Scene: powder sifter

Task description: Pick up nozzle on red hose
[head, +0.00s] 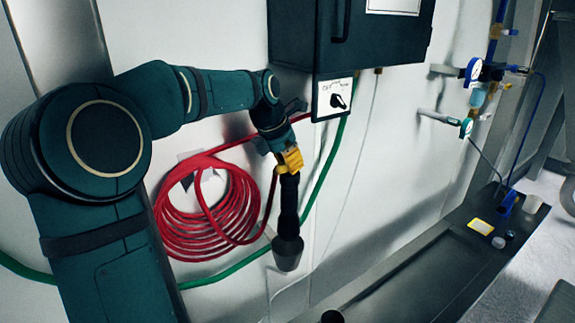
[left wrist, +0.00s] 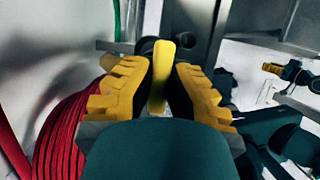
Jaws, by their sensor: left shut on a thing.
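In the head view, my left gripper (head: 290,160) is at the wall, right of the coiled red hose (head: 172,222). Its yellow fingers are shut on the upper part of the black nozzle (head: 288,215), which hangs upright with its wide end down. In the left wrist view, the yellow fingers of my left gripper (left wrist: 160,92) stand on both sides of a dark part of the nozzle (left wrist: 148,45), partly hidden by a yellow piece between them. My right gripper is not in the head view; a small dark and yellow part in the left wrist view may be it.
A dark cabinet (head: 345,45) with a switch plate (head: 334,98) is just above my left gripper. A green hose (head: 326,172) runs behind the nozzle. Valves with gauges (head: 473,70) are on the wall at right. A dark ledge (head: 400,262) runs along the wall below.

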